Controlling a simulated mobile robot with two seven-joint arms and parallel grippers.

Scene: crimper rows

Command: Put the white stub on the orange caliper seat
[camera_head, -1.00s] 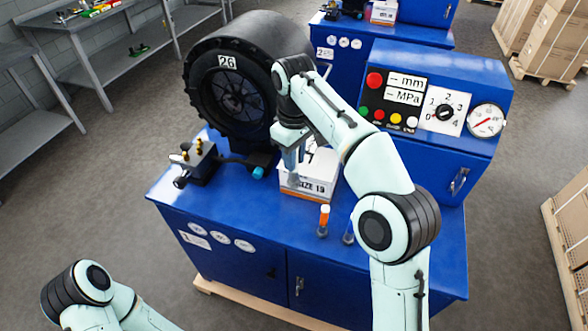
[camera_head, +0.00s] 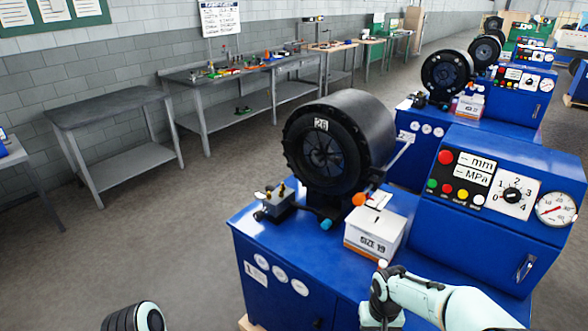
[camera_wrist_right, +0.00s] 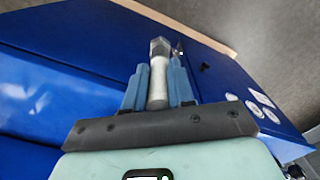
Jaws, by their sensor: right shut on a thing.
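In the right wrist view my right gripper (camera_wrist_right: 159,88) has its blue fingers shut on the white stub (camera_wrist_right: 157,80), a pale cylinder with a grey faceted end pointing away from the palm. In the head view my right arm shows at the lower right, and its fingers and the stub are out of sight. A small orange piece (camera_head: 360,200) shows behind the SIZE 19 box, by the foot of the black ring; I cannot tell whether it is the caliper seat. My left gripper is not in view; only a dark joint of my left arm shows at the bottom.
The white SIZE 19 box (camera_head: 372,243) stands on the blue bench (camera_head: 270,225), beside the black ring marked 26 (camera_head: 345,140). A dark fixture with brass pins (camera_head: 277,202) stands left. The control panel (camera_head: 500,190) rises at right. Grey floor (camera_head: 180,220) is open at left.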

